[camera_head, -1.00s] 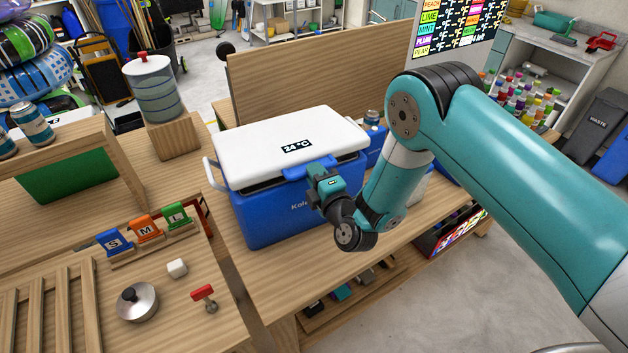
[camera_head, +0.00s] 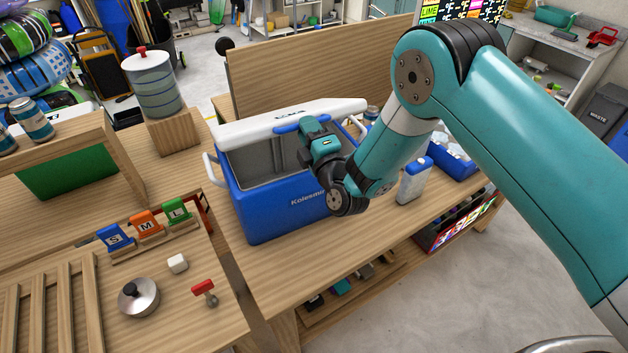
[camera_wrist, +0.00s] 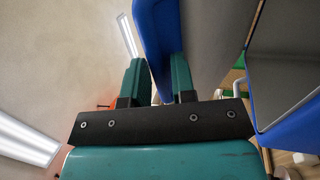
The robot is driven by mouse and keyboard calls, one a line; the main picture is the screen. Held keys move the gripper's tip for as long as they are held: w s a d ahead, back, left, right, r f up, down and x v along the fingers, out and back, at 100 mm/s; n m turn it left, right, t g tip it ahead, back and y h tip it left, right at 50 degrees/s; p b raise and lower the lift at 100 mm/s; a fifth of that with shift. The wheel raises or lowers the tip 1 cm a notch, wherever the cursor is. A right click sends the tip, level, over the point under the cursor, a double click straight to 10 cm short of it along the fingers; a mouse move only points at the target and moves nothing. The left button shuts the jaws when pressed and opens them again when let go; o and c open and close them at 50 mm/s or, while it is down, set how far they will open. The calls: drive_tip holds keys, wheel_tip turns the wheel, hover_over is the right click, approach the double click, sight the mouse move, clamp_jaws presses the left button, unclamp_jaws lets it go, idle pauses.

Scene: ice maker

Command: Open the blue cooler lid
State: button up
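The blue cooler (camera_head: 275,208) stands on the wooden table, with its grey inside showing through the front gap. Its white lid (camera_head: 245,132) is tilted up at the front, partly open, and we see its edge and grey underside. A blue handle (camera_head: 288,127) runs along the lid's raised front edge. My gripper (camera_head: 314,128) is at this handle, in front of the lid. In the wrist view, the blue handle (camera_wrist: 155,40) passes between my two fingers (camera_wrist: 160,82), which close on it. The fingertips' far side is hidden in the head view.
A white bottle with a blue cap (camera_head: 413,182) stands right of the cooler, by a blue bin (camera_head: 452,165). A wooden board (camera_head: 310,70) rises behind the cooler. A striped drum (camera_head: 152,85) and S, M, L blocks (camera_head: 145,228) are at left. Table front is clear.

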drive_tip(key=shift+o, duration=1)
drive_tip(key=shift+s+f, duration=0.1)
drive_tip(key=shift+f, duration=0.05)
drive_tip(key=b+v, duration=0.3)
drive_tip(key=v, duration=0.4)
